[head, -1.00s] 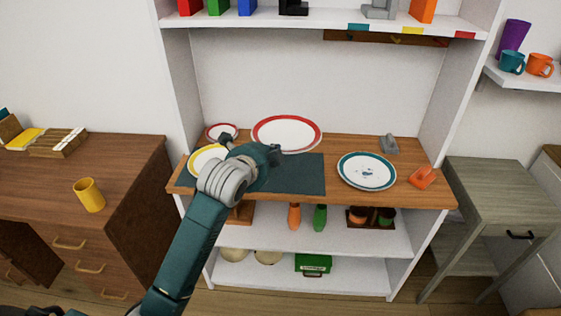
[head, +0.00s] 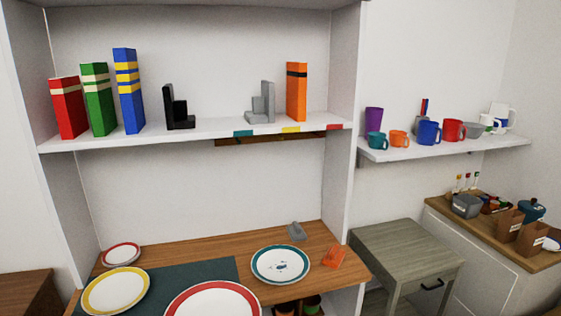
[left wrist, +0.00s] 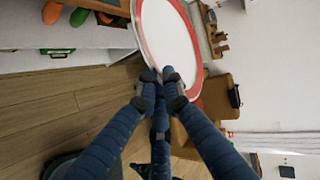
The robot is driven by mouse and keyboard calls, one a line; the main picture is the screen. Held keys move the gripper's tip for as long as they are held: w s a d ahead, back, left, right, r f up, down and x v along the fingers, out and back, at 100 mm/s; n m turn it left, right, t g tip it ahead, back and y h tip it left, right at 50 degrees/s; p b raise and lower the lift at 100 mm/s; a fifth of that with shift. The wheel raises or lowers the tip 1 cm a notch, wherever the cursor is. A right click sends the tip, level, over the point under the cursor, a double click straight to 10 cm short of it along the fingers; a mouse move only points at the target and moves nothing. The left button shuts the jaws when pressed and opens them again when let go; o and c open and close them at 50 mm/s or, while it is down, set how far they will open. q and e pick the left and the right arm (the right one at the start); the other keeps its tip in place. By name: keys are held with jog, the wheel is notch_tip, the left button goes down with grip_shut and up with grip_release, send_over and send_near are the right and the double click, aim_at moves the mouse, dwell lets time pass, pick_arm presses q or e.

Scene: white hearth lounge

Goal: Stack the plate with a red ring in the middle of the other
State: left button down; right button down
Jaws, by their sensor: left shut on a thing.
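The large white plate with a red ring (head: 215,300) shows at the bottom edge of the head view, partly cut off. In the left wrist view the plate (left wrist: 168,35) is gripped at its rim by my left gripper (left wrist: 160,76), which is shut on it. A teal-ringed plate (head: 280,264) lies on the wooden counter to its right. A yellow-ringed plate (head: 115,292) is to its left, and a small red-ringed plate (head: 121,254) lies at the back left. My right gripper is in neither view.
A dark mat (head: 195,272) covers part of the counter. A grey object (head: 296,231) and an orange one (head: 333,258) lie near the teal-ringed plate. Books and bookends stand on the shelf (head: 200,129) above. A grey side table (head: 400,260) stands to the right.

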pick_arm(q)
jog(key=s+d+r+m+g+h, duration=0.1)
jog(key=s+d+r+m+g, duration=0.1)
jog(key=s, duration=0.3)
jog(key=shift+d+r+h, duration=0.3)
jog(key=shift+d+r, duration=0.05)
jog(key=shift+d, duration=0.05)
jog(key=shift+w, duration=0.1)
jog(key=w+a+f+n+t+y, duration=0.2)
jog(key=w+a+n, duration=0.1)
jog(key=w, duration=0.4)
jog(key=w+a+f+n+t+y, duration=0.2)
jog(key=w+y, duration=0.1)
jog(key=w, duration=0.3)
jog(key=w+r+n+y, duration=0.2)
jog(key=w+n, duration=0.1)
jog(key=w, duration=0.2)
jog(key=w+a+r+n+t+y, duration=0.1)
jog(key=w+r+n+y, duration=0.1)
jog(key=w, duration=0.4)
jog(key=shift+n+t+y, duration=0.3)
jog(key=shift+n+y, duration=0.1)
jog(key=shift+y, duration=0.4)
